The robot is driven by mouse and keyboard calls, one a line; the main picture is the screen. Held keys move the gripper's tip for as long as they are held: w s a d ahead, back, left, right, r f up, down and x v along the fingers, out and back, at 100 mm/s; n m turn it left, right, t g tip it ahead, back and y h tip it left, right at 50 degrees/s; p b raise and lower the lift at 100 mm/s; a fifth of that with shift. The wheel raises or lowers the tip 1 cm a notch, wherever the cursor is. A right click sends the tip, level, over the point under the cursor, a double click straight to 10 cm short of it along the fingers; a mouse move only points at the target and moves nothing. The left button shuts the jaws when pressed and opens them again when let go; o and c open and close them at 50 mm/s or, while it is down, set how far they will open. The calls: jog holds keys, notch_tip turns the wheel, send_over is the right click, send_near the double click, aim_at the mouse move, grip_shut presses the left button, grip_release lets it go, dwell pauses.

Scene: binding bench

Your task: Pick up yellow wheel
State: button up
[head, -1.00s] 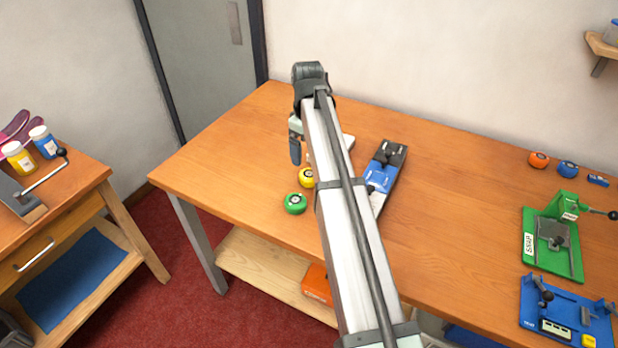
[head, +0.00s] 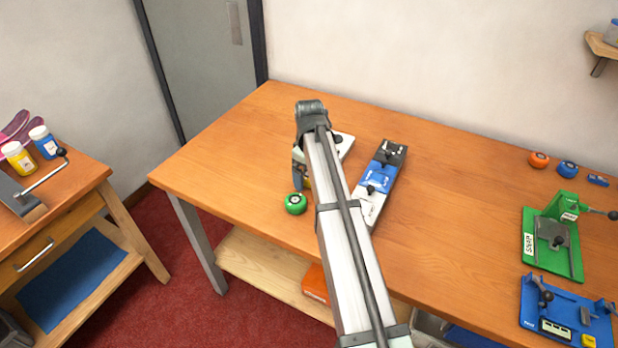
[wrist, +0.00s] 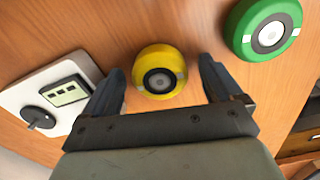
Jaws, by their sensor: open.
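The yellow wheel (wrist: 159,72) is a round disc with a dark hub, lying on the wooden bench. In the wrist view it sits between the spread fingers of my gripper (wrist: 163,85), around the level of the fingertips. The gripper is open and I see no finger touching the wheel. In the head view my gripper (head: 299,180) is over the left part of the bench, and my arm hides nearly all of the yellow wheel. The green wheel (head: 295,203) lies just in front of it; it also shows at the upper right of the wrist view (wrist: 268,28).
A white device with a dial (wrist: 50,97) lies close to the left finger. A blue and white fixture (head: 381,180) stands right of my arm. Green (head: 552,240) and blue (head: 566,315) fixtures stand far right.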

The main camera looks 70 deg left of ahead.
jog(key=shift+c, duration=0.3)
jog(key=c, duration=1.1)
jog(key=shift+r, duration=0.1)
jog(key=shift+r, duration=0.55)
jog(key=r, duration=0.8)
jog(key=shift+w+r, duration=0.2)
jog(key=shift+w, duration=0.15)
jog(key=shift+c, duration=0.2)
jog(key=w+a+r, duration=0.2)
jog(key=w+a, duration=1)
jog(key=a, duration=0.1)
jog(key=shift+w+r, duration=0.25)
jog(key=shift+r, duration=0.05)
